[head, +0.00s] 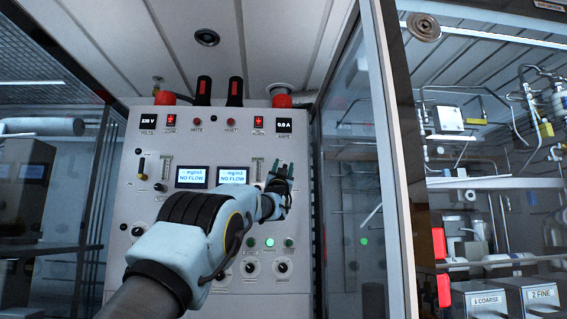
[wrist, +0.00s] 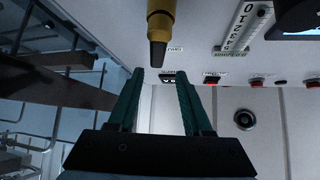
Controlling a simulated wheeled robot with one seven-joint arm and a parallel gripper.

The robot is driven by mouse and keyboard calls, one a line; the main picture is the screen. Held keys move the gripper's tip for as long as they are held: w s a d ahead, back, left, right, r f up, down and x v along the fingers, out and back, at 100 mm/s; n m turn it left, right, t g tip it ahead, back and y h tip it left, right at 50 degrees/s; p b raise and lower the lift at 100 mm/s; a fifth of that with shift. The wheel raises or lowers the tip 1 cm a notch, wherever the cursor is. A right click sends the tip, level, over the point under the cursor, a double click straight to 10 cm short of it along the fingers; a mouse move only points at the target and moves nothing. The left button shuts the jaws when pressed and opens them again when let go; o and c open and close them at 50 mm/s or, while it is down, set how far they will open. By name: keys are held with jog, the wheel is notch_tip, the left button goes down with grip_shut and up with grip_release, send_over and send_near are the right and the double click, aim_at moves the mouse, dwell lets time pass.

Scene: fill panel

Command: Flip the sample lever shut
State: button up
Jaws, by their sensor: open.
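A yellow lever (wrist: 160,22) with a black end comes in from the top edge of the wrist view. Its black tip lies just beyond my gripper's fingertips, a little apart from them in the picture. My gripper (wrist: 160,76) is open, with two green fingers and nothing between them. In the head view my gripper (head: 279,178) is at the right side of the grey panel (head: 138,262) and hides the lever there. A second black-and-yellow lever (head: 142,168) stands upright at the panel's left. The small labels are too blurred to identify which is the sample lever.
Beside the gripper are a flow scale (head: 257,168) and two blue "NO FLOW" screens (head: 233,176). Knobs (head: 283,267) and green lamps sit below. Red-capped posts (head: 282,100) top the panel. A glass door frame (head: 395,160) stands close to the right.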

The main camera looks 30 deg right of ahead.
grip_shut()
dwell(0.4)
